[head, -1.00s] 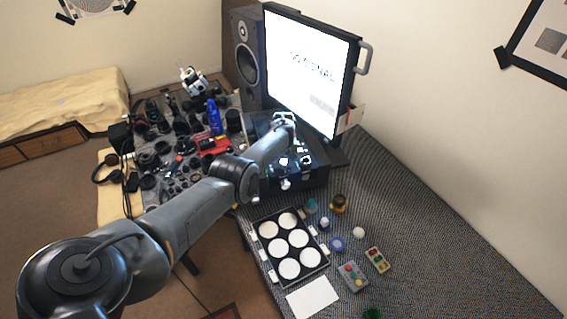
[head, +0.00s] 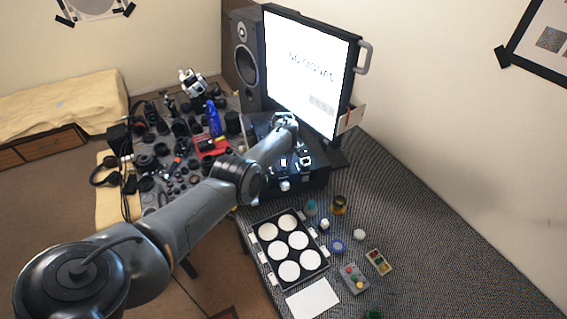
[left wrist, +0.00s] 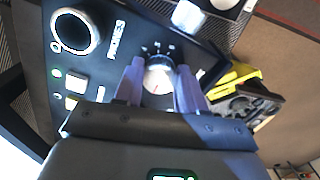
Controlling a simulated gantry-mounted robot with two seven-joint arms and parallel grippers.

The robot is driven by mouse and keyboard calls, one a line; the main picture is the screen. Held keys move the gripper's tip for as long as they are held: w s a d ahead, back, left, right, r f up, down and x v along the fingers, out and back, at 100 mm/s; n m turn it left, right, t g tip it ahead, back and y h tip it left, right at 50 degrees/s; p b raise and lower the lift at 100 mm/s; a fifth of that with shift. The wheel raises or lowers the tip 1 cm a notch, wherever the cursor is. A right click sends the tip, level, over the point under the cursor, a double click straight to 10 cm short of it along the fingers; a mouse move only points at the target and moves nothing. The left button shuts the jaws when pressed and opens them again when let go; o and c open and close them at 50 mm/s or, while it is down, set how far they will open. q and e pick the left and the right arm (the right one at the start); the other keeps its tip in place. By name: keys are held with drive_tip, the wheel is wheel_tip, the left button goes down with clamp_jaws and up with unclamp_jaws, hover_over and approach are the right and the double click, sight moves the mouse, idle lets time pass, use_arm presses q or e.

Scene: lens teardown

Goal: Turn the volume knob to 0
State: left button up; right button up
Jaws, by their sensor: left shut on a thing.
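My left gripper (head: 295,163) is at the black audio unit (head: 317,184), under the monitor. In the left wrist view its two fingers (left wrist: 160,88) are closed on the sides of a round, light-topped knob (left wrist: 158,74). White scale marks ring part of this knob on the dark panel. The fingers hide part of its sides, and I cannot read its setting. Another silver knob (left wrist: 188,16) stands apart near the top of the wrist view. My right gripper is not in view.
A large jack ring (left wrist: 75,30) marked PHONES and lit square buttons share the panel. The monitor (head: 308,70) and speaker (head: 246,58) stand behind. A tray of white discs (head: 265,244) and small items lie in front. Camera parts crowd the left table.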

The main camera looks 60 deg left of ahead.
sight(283, 163)
use_arm(q)
drive_tip(key=o, duration=1.1)
drive_tip(key=shift+c, duration=0.2)
drive_tip(key=shift+r+p, duration=0.35)
drive_tip(key=shift+r, duration=0.2)
wheel_tip(283, 163, up, 10)
drive_tip(key=p, duration=0.3)
drive_tip(key=shift+f, duration=0.15)
